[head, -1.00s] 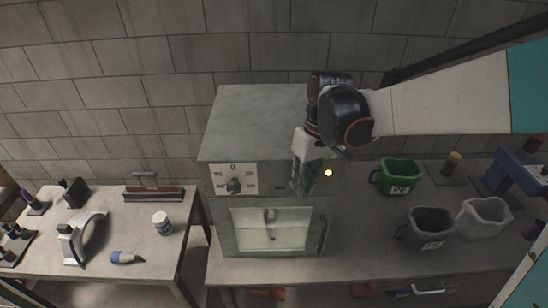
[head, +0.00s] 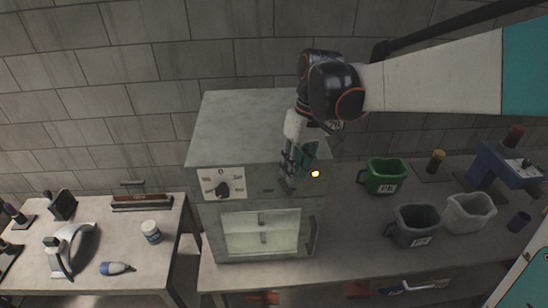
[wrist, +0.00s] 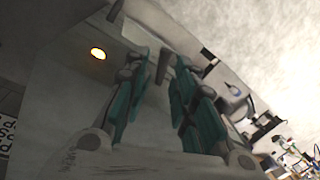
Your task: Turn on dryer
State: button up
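The dryer (head: 240,130) is a grey box cabinet on the right-hand table. Its upper front carries a white panel (head: 237,178) with a black dial (head: 223,190), a small dark switch-like part (head: 268,191), and a glowing round lamp (head: 315,174) at the right. The windowed door (head: 262,232) below looks closed. My gripper (head: 288,182) is at the upper right of the dryer's front, left of the lamp. In the wrist view my gripper (wrist: 160,60) has its teal fingers apart, with a dark narrow part showing between them; contact cannot be told. The lamp (wrist: 98,53) shows left of the fingers.
A vertical door handle (head: 313,238) is below my gripper. Green (head: 384,176), dark grey (head: 416,226) and pale (head: 470,213) bins stand right of the dryer. A left table (head: 95,265) holds several small items. A block wall stands behind.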

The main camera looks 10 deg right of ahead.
notch_tip(320, 180, up, 7)
jog(key=s+d+f+m+t+b, duration=0.1)
jog(key=s+d+f+t+b, duration=0.1)
jog(key=f+b, duration=0.5)
jog(key=s+d+f+m+t+h+b, duration=0.1)
jog(key=s+d+f+m+t+b, duration=0.1)
jog(key=s+f+b, duration=0.5)
jog(key=s+d+f+m+t+b, duration=0.1)
jog(key=s+d+f+t+b, duration=0.3)
jog(key=f+b, duration=0.4)
notch_tip(320, 180, down, 5)
jog(key=shift+s+d+r+h+b, duration=0.1)
jog(key=shift+s+d+h+b, duration=0.25)
jog(key=shift+s, duration=0.25)
